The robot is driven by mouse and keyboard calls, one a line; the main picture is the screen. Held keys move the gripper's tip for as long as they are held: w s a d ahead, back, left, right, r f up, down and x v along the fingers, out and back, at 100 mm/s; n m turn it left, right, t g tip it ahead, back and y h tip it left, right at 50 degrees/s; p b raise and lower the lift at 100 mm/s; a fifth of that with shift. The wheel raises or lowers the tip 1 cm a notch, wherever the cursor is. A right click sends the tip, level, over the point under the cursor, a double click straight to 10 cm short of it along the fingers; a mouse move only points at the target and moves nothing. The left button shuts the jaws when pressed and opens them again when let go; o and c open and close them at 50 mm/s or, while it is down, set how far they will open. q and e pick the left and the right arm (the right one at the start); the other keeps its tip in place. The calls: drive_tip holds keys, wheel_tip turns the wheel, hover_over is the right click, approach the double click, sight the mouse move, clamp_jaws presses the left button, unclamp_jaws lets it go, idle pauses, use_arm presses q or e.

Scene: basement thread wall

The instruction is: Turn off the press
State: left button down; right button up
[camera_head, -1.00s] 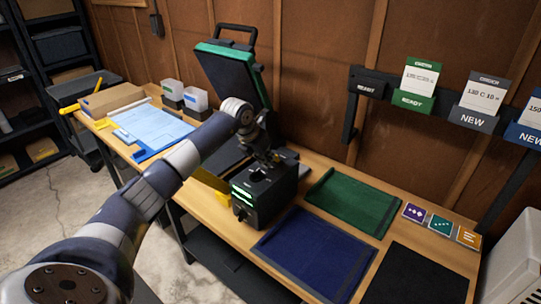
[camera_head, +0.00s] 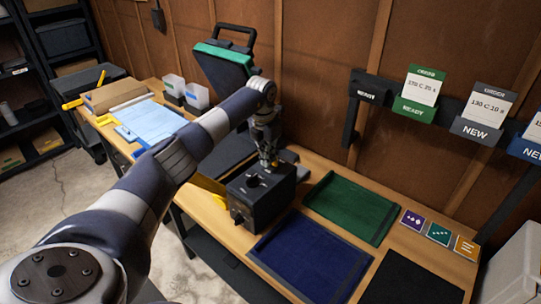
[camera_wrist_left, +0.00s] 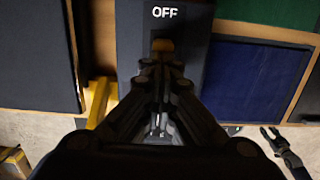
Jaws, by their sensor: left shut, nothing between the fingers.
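The heat press (camera_head: 225,75) stands on the bench with its green-edged lid raised. Its black control box (camera_head: 262,195) is at the front, and its front display is dark. In the left wrist view the box top (camera_wrist_left: 190,20) bears a white OFF label (camera_wrist_left: 163,12) with an orange-brown switch (camera_wrist_left: 163,45) below it. My left gripper (camera_head: 268,163) is shut and empty, its tips at the switch; I cannot tell whether they touch. It also shows in the left wrist view (camera_wrist_left: 160,65). My right gripper (camera_wrist_left: 270,131) appears open and empty above the floor, away from the press.
A green mat (camera_head: 350,205), a blue mat (camera_head: 310,255) and a black mat (camera_head: 415,280) lie right of the press. Paper (camera_head: 150,122) and small bins (camera_head: 196,95) are at the left. Order cards (camera_head: 483,105) hang on the wall rail.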

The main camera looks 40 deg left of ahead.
use_arm(q)
drive_tip(key=shift+w, duration=0.2)
drive_tip(key=shift+s+r, duration=0.2)
drive_tip(key=shift+r+p, duration=0.6)
drive_tip(key=shift+r, duration=0.1)
drive_tip(key=shift+r, duration=0.1)
